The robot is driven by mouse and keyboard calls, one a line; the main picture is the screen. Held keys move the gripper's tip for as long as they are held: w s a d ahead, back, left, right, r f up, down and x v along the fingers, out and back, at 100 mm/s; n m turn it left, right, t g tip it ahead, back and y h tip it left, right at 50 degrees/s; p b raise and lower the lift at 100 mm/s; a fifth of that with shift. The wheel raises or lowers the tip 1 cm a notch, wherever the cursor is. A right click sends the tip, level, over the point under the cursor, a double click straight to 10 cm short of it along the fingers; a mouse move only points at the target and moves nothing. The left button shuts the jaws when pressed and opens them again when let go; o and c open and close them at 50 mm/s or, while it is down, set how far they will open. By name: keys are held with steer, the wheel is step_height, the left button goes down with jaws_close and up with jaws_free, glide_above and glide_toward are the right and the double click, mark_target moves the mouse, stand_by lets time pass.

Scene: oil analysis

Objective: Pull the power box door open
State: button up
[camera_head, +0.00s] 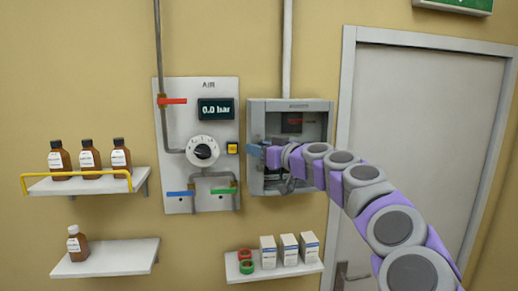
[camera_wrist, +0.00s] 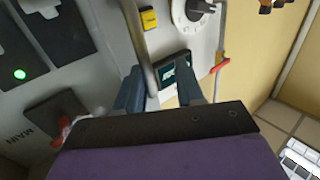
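The grey power box (camera_head: 257,180) is on the wall right of the air panel, its front facing me. Its recess shows dark parts and a small red display. I cannot make out a separate door leaf or its angle. My gripper (camera_head: 258,153) reaches across the box front from the right, with its blue fingers at the box's left edge. In the wrist view my gripper (camera_wrist: 160,82) has its fingers apart. A grey edge or bar (camera_wrist: 138,45) runs down between them, nearer the left finger; contact is unclear. A green light and a "MAIN" switch (camera_wrist: 55,110) show at left.
The air panel (camera_head: 200,95), with a dial, a display and coloured valves, is close left of the box. A shelf (camera_head: 275,272) with small boxes is below. Shelves with brown bottles (camera_head: 90,157) are farther left. A grey room door (camera_head: 425,110) stands right.

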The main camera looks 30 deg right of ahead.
steer(key=shift+s+d, duration=0.1)
steer(key=shift+d, duration=0.15)
steer(key=shift+c, duration=0.5)
steer(key=shift+d, duration=0.65)
steer(key=c, duration=0.3)
steer(key=shift+c, duration=1.4)
steer(key=shift+a, duration=0.4)
jaws_close()
steer(key=shift+d, duration=0.25)
steer(key=shift+s+a+f+b, duration=0.1)
steer(key=shift+s+a+b, duration=0.05)
steer(key=shift+b, duration=0.2)
